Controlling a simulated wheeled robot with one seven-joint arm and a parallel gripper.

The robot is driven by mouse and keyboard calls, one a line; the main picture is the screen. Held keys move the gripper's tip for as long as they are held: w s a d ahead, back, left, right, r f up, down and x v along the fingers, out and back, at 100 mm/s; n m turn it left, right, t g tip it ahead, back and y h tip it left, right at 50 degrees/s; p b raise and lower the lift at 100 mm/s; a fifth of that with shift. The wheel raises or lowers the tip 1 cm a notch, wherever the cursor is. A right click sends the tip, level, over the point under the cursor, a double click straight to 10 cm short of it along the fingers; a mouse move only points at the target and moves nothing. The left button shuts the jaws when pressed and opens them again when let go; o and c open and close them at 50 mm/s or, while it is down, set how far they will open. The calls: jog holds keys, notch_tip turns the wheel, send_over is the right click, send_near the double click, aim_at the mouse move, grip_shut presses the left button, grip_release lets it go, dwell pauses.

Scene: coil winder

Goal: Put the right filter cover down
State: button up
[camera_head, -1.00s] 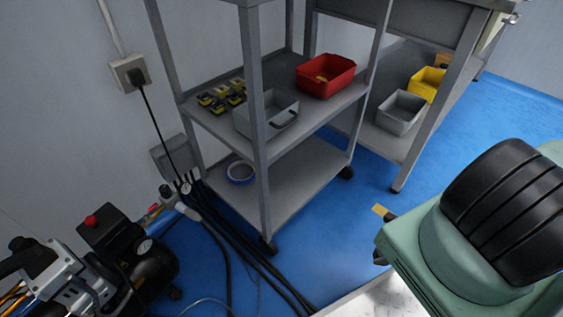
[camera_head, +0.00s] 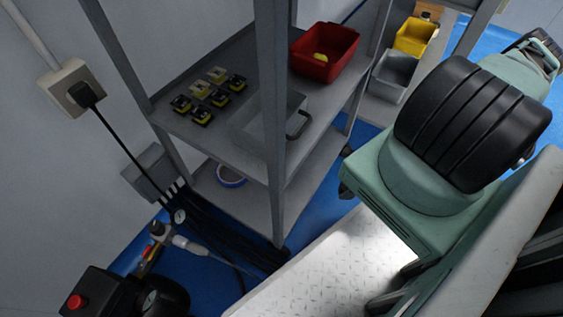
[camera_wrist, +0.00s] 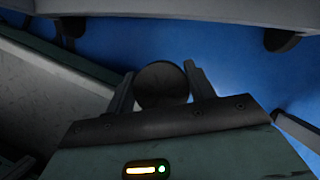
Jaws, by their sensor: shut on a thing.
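My gripper (camera_wrist: 163,82) shows in the wrist view, with its two grey fingers on either side of a dark round disc. It is shut on this disc, which I take to be the right filter cover (camera_wrist: 161,88). The disc sits between the fingers, in front of the dark gripper bar, with blue floor beyond. Its lower edge is hidden by the bar. In the head view my green and black arm fills the right side. Neither the fingers nor the cover can be made out there.
A grey shelf unit (camera_head: 275,185) stands ahead. Its middle shelf holds several black-yellow parts (camera_head: 208,96), a grey box (camera_head: 263,128) with a black handle and a red bin (camera_head: 324,54). A blue-rimmed roll (camera_head: 231,176) lies below. Hoses and a compressor (camera_head: 120,297) are at lower left.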

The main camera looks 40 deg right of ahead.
jog(key=w+a+b, duration=0.1)
jog(key=w+a, duration=0.2)
jog(key=w, duration=0.1)
jog(key=w+a+b, duration=0.1)
jog(key=w+a, duration=0.2)
jog(key=w, duration=0.1)
jog(key=w+a+b, duration=0.2)
jog(key=w+a, duration=0.1)
jog(key=w, duration=0.2)
jog(key=shift+a+f, duration=0.1)
jog(key=shift+a, duration=0.2)
notch_tip(320, 180, down, 4)
jog(key=b, duration=0.2)
jog(key=shift+r+b, duration=0.2)
jog(key=shift+b, duration=0.15)
jog(key=shift+r, duration=0.1)
jog(key=o, duration=1)
jog(key=shift+o, duration=0.2)
jog(key=p+v, duration=0.6)
jog(key=v, duration=0.6)
